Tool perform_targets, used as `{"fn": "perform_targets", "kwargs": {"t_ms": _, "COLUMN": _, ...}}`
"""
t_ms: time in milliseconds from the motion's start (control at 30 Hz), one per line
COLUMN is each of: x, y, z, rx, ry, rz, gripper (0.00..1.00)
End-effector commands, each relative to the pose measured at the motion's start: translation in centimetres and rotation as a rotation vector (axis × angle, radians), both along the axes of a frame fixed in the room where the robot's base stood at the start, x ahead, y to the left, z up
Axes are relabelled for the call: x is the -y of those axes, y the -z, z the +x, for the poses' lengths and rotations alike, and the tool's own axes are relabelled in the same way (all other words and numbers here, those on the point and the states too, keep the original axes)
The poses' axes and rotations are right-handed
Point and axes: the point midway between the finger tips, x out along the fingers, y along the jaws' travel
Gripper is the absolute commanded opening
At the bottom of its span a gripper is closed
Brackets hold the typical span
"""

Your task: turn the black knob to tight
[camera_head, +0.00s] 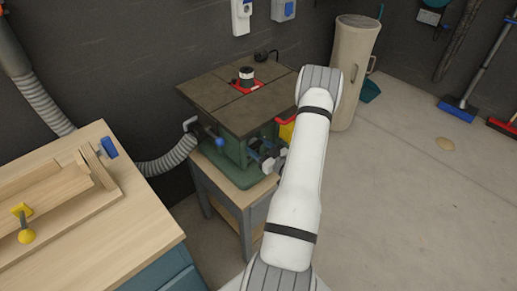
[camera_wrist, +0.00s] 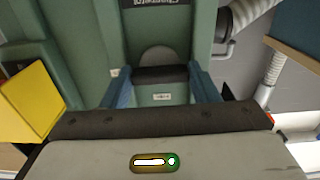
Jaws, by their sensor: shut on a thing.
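The black knob (camera_wrist: 160,74) shows in the wrist view against the green machine body (camera_wrist: 110,30). A grey rounded disc is just above it. My gripper (camera_wrist: 160,80) has one blue-grey finger on each side of the knob and is shut on it. The knob's turned position cannot be read, and the dark label at the top edge is cut off. In the head view the green machine (camera_head: 231,158) stands under a dark table top; my arm covers my gripper and the knob there.
The dark table top (camera_head: 215,97) carries a red insert. A grey ribbed hose (camera_head: 170,158) runs left from the machine. A wooden workbench (camera_head: 140,225) stands front left. A yellow part (camera_wrist: 32,100) is close left of my gripper. The floor at right is mostly clear.

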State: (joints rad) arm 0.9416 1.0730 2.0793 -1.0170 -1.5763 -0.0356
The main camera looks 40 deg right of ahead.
Motion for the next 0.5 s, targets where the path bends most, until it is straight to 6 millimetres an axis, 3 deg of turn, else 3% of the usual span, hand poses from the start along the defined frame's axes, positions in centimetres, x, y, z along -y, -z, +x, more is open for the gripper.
{"fn": "perform_targets", "kwargs": {"t_ms": 500, "x": -0.02, "y": 0.87, "z": 0.04, "rx": 0.030, "ry": 0.000, "rz": -0.369, "gripper": 0.32}}
